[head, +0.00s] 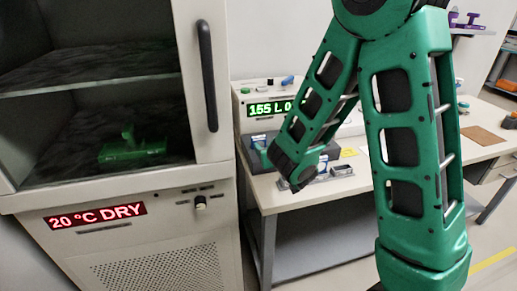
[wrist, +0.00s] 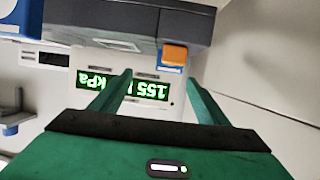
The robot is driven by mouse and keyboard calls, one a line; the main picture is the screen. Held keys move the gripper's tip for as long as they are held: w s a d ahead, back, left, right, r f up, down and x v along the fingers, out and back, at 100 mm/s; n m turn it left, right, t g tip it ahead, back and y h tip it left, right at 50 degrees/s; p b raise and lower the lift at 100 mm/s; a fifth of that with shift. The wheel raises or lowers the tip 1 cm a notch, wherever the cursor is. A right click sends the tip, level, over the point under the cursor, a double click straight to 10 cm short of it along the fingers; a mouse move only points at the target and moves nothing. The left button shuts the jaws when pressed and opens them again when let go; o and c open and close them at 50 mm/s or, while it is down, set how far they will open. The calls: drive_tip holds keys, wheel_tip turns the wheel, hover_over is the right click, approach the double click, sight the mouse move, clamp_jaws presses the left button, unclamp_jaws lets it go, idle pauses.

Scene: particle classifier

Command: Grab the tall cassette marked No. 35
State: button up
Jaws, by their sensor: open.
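I cannot make out a cassette marked No. 35 in either view. A green block with an upright grip (head: 132,150) sits on the lower shelf of the open cabinet in the head view; I see no number on it. My gripper (wrist: 157,85) shows in the wrist view with its two green fingers apart and nothing between them. Beyond the fingers is a device with a green lit display (wrist: 150,88), upside down there; this display also shows in the head view (head: 274,108). In the head view my arm hides part of the bench.
The cabinet (head: 140,215) reads 20 °C DRY and its door frame has a dark handle (head: 207,75). Small items (head: 341,170) lie near the bench's (head: 330,190) front edge. An orange block (wrist: 175,54) and a dark grey box (wrist: 130,20) are close in the wrist view.

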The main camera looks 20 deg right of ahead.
sight(260, 137)
drive_tip(key=shift+y, duration=0.4)
drive_tip(key=x, duration=0.3)
drive_tip(key=a+x, duration=0.1)
drive_tip(key=x, duration=0.7)
drive_tip(key=shift+w+a+r, duration=0.2)
drive_tip(key=shift+a+r, duration=0.05)
drive_tip(key=shift+r, duration=0.15)
drive_tip(key=c, duration=1.2)
drive_tip(key=shift+r, duration=0.1)
